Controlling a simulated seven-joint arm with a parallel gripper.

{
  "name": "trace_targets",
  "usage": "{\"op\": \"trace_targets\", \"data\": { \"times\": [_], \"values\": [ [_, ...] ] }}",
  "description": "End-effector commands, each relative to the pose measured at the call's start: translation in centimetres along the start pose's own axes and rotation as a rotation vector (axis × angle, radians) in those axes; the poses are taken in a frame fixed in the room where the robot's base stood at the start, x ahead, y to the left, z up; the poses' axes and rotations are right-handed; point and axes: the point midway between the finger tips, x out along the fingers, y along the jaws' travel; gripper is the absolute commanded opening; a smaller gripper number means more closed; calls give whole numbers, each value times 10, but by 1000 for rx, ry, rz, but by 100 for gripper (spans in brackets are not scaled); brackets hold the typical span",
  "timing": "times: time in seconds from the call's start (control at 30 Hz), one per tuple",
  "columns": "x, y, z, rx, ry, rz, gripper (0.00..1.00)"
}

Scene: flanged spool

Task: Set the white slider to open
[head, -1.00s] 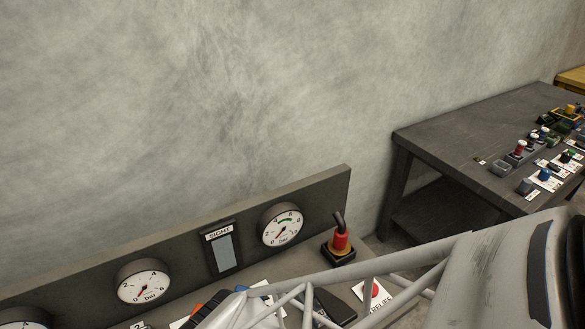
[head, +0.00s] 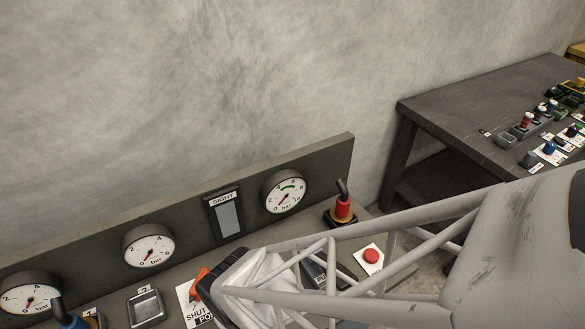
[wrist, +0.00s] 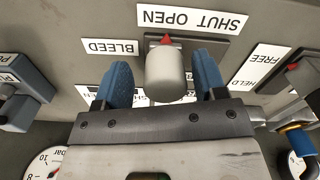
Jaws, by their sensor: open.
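The white slider (wrist: 166,78) is a pale rounded knob with a red pointer at its top end, on a dark track in the wrist view. A label with SHUT and OPEN (wrist: 191,20) lies beyond the pointer. My gripper (wrist: 163,82) has its two blue fingers apart, one on each side of the knob. Part of another label is hidden behind the knob and fingers. In the head view my arm hides the slider.
A BLEED label (wrist: 113,47) and a FREE label (wrist: 266,62) flank the slider. A blue-grey device (wrist: 25,95) stands at left. A side table (head: 460,110) stands right.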

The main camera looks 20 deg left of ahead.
Motion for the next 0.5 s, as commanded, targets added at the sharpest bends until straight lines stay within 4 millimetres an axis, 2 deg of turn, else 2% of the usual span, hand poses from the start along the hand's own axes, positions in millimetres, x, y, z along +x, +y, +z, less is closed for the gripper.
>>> {"op": "trace_targets", "data": {
  "times": [0.27,0.5],
  "values": [
    [-10,0,0,0,1,0,65],
    [-38,0,-1,0,4,0,65]
  ]
}}
